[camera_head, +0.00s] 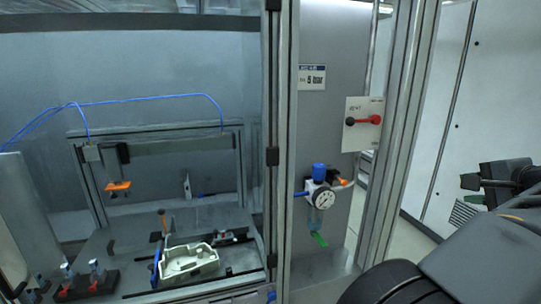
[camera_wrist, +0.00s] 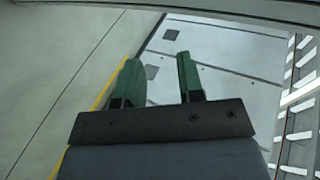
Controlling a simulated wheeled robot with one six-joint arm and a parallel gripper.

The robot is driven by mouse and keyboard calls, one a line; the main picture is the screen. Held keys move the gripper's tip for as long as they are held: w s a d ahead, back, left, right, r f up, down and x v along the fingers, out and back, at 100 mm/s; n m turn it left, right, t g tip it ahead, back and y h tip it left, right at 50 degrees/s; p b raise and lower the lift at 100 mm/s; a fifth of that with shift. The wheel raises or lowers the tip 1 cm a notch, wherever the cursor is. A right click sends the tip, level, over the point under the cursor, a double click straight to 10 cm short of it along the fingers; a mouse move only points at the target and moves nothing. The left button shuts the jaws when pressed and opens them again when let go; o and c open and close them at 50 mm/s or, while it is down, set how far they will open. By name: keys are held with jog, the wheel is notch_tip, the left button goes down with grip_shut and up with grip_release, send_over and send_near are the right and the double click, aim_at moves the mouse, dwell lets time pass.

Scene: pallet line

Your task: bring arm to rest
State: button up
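My gripper shows in the wrist view (camera_wrist: 158,60) as two green fingers standing apart on a dark bar. The gap between them is empty and I see floor and pale panels beyond it. In the head view my arm comes in at the lower right, with dark rounded links. The dark gripper end (camera_head: 472,190) is at the right edge, pointing left, in front of a pale wall panel. It is clear of the machine and touches nothing that I can see. Part of the arm is cut off by the frame edge.
At left is a framed machine cell with a pale cast part (camera_head: 188,262) in a fixture and an orange-tipped tool (camera_head: 118,186) above. Open floor (camera_head: 407,240) lies between panel and wall.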

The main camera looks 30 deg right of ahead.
jog(key=w+a+f+n+g+y, duration=0.2)
jog(key=w+a+f+n+g, duration=0.15)
jog(key=w+a+f, duration=0.4)
jog(key=w+a+f+n+g+y, duration=0.1)
jog(key=w+a+f+n+g, duration=0.3)
jog(key=a+f, duration=0.55)
jog(key=w+a+f+n+y, duration=0.1)
jog(key=a+f+n, duration=0.3)
jog(key=a+n, duration=0.3)
jog(key=w+a+f+n, duration=0.1)
jog(key=a+f+n, duration=0.3)
jog(key=a, duration=1.2)
jog(key=n, duration=0.3)
jog(key=shift+w+a+y, duration=0.15)
jog(key=shift+y, duration=0.25)
jog(key=shift+f+t, duration=0.1)
jog(key=shift+t, duration=0.15)
